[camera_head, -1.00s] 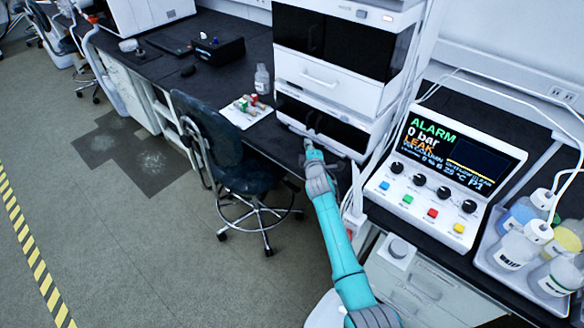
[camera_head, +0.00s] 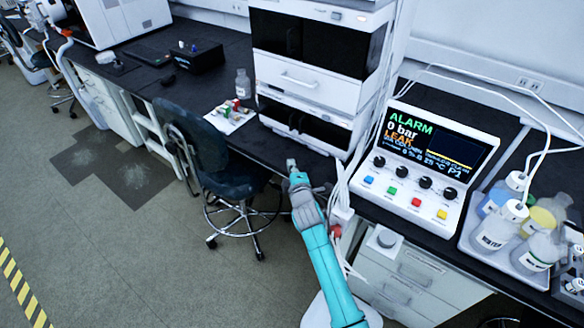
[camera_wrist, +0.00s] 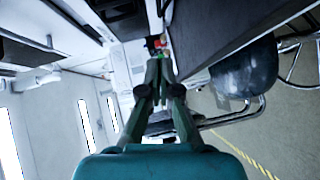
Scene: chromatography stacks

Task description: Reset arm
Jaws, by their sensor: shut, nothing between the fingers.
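My teal arm reaches up from the bottom of the head view. My gripper (camera_head: 291,164) is at its far end, just in front of the bench edge and below the chromatography stack (camera_head: 305,78). In the wrist view my gripper (camera_wrist: 158,58) has its two fingers together at the tips, shut with nothing held. The fingers appear clear of the bench and the stack, though the exact gap is hard to judge.
A dark swivel chair (camera_head: 225,172) stands left of my gripper. A control box (camera_head: 425,165) showing ALARM, 0 bar and LEAK sits on the right bench, beside a bottle tray (camera_head: 470,248). White cables (camera_head: 340,195) hang near my arm. Open floor (camera_head: 110,250) lies left.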

